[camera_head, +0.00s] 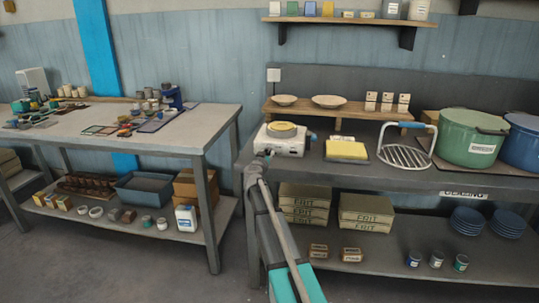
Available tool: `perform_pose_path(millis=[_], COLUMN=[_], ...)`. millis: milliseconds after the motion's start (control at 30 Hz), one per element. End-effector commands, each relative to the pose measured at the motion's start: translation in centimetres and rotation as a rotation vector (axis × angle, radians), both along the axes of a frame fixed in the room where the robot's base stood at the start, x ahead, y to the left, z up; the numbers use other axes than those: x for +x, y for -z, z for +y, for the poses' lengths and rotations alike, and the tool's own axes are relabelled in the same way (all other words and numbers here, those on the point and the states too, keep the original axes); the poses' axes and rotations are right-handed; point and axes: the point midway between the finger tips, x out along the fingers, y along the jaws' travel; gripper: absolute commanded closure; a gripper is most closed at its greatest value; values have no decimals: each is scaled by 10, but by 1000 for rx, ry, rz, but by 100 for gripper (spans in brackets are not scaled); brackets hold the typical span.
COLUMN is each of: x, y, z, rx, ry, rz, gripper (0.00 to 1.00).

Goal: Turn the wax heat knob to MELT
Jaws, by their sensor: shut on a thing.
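The wax heater (290,148) is a white box with a round pan of yellow wax (283,130) on top. It stands at the left end of the right-hand bench. My arm reaches up from the bottom of the picture, and my gripper (264,155) is at the heater's front left corner. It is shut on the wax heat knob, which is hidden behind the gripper. The knob's pointer and the MELT mark are too small or covered to read.
A yellow block (347,150), a wire rack with a handle (404,156), a green pot (468,139) and a blue pot (522,142) stand right of the heater. A wooden shelf (350,111) with bowls is behind. A floor gap separates the left table (185,133).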

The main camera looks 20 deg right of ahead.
Motion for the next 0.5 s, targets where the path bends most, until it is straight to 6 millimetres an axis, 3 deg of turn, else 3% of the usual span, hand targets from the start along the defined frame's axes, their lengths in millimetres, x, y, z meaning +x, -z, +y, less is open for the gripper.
perform_pose_path(millis=[33,100,500], x=[0,0,0], y=[0,0,-1], z=[-1,-1,-2], rx=[0,0,133], ry=[1,2,3], rz=[0,0,-90], gripper=[90,100,100])
